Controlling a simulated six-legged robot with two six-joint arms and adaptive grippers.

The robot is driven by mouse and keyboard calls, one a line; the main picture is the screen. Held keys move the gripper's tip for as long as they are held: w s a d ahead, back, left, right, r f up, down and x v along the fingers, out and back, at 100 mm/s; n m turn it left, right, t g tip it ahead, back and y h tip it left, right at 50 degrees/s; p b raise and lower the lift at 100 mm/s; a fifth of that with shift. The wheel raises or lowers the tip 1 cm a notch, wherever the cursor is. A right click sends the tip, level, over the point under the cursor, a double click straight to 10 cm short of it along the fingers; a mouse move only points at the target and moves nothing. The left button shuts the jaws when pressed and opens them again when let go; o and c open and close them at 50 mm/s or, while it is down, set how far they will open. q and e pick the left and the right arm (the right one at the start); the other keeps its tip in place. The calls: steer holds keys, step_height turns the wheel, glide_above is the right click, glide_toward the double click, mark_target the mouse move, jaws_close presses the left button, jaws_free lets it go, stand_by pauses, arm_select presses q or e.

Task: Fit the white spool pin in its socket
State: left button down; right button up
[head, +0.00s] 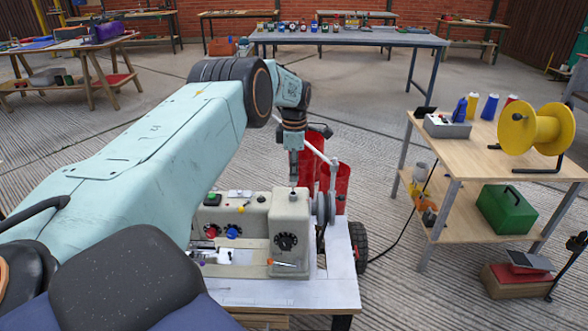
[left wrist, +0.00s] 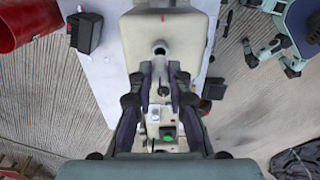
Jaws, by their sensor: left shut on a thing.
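The cream sewing machine (head: 289,228) stands on a pale worktable. My left gripper (head: 293,172) is over the top of its right-hand column, pointing straight down. In the left wrist view my left gripper (left wrist: 160,73) is shut on the white spool pin (left wrist: 160,60), which shows between the fingertips. A round dark spot with a pale rim, seemingly the socket (left wrist: 160,47), lies on the machine's top at the pin's end. I cannot tell whether the pin has entered it. In the head view the pin is too small to make out clearly. My right gripper is not in view.
The pale worktable (head: 270,293) carries the machine, with small loose parts on its left. A red bin (head: 335,185) stands behind it. To the right, a wooden table (head: 478,150) bears a yellow spool (head: 536,130) and bottles. Open floor lies between.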

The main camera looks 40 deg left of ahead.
arm_select(q)
steer(key=shift+f+b, duration=0.7)
steer(key=shift+f, duration=0.65)
stand_by(1.6)
steer(key=c, duration=1.2)
jaws_free()
step_height(320, 180, up, 12)
steer(key=shift+f, duration=0.1)
